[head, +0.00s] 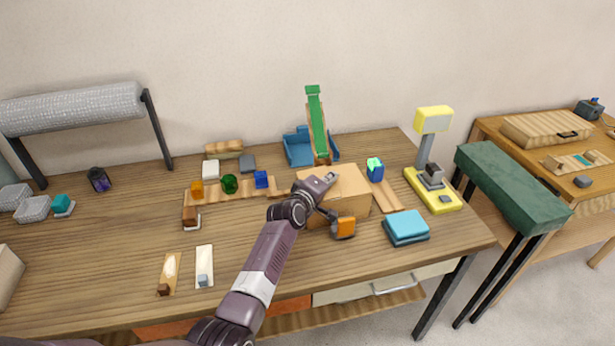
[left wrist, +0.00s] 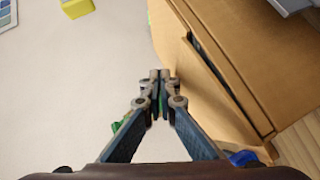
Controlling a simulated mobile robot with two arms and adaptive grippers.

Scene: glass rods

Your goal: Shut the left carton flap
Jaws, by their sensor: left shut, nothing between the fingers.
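The cardboard carton (head: 350,203) stands near the middle of the wooden workbench. In the left wrist view the carton (left wrist: 240,60) fills the right side. A flap panel (left wrist: 185,75) there has a narrow dark gap along its edge, so it does not lie quite flush. My left gripper (head: 332,178) is at the carton's top in the head view, its arm crossing in front of the carton's left part. In the left wrist view the gripper's fingertips (left wrist: 160,76) are together and empty, close beside the panel's edge. I cannot tell if they touch it. My right gripper is not in view.
An orange and dark object (head: 344,227) stands just in front of the carton. A green chute on a blue base (head: 299,148) is behind it. A yellow-based device (head: 434,190) and blue stack (head: 407,225) are to the right. The bench's front left is mostly clear.

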